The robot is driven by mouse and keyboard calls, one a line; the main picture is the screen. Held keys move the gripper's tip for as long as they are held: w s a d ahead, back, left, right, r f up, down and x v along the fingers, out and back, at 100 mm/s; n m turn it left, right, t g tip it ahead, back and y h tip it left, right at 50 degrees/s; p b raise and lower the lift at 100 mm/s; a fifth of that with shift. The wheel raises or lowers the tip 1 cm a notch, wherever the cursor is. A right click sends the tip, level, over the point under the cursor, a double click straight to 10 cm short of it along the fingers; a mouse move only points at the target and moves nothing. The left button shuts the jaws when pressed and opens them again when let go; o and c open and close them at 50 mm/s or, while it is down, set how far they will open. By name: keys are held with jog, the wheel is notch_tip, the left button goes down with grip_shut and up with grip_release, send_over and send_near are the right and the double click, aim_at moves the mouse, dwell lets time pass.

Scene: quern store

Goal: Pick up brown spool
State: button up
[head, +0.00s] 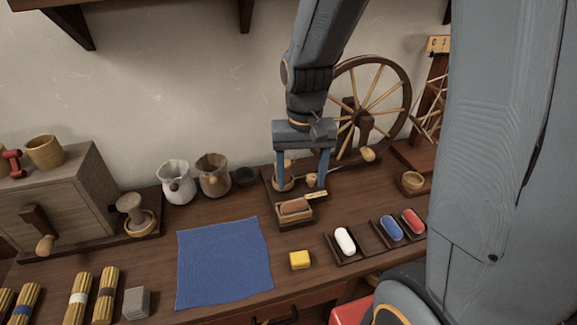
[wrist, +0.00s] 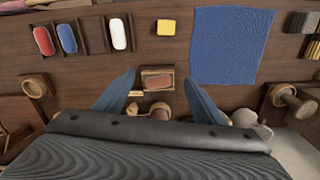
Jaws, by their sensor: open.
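The brown spool (head: 294,206) lies in a small wooden tray on the bench, in front of the spinning wheel. It also shows in the wrist view (wrist: 158,82), between my two fingers. My gripper (head: 303,187) is open and points down, above and just behind the spool in the head view. In the wrist view my gripper (wrist: 160,76) has one blue-grey finger on each side of the tray. Nothing is between the fingertips that I can see as held. The height of the fingertips above the spool is hard to tell.
Trays with a white spool (head: 345,241), a blue spool (head: 391,228) and a red spool (head: 412,221) stand to the right. A yellow block (head: 300,260) and a blue cloth (head: 224,262) lie in front and left. The spinning wheel (head: 368,105) stands close behind my gripper.

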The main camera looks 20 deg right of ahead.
jog(key=w+f+m+p, duration=0.1)
jog(key=w+m, duration=0.1)
jog(key=w, duration=0.4)
jog(key=w+d+f+m+p, duration=0.1)
jog(key=w+m+p, duration=0.1)
jog(key=w, duration=0.4)
jog(key=w+f+m+p, duration=0.1)
jog(key=w+m+p, duration=0.1)
jog(key=w, duration=0.5)
jog(key=shift+d+f+m, duration=0.1)
jog(key=shift+d+m, duration=0.05)
jog(key=shift+m, duration=0.15)
jog(key=shift+w+f, duration=0.25)
jog(key=shift+f, duration=0.3)
jog(key=shift+a+f+p, duration=0.2)
jog(key=shift+f+p, duration=1.3)
jog(key=shift+f, duration=2)
jog(key=c, duration=1.2)
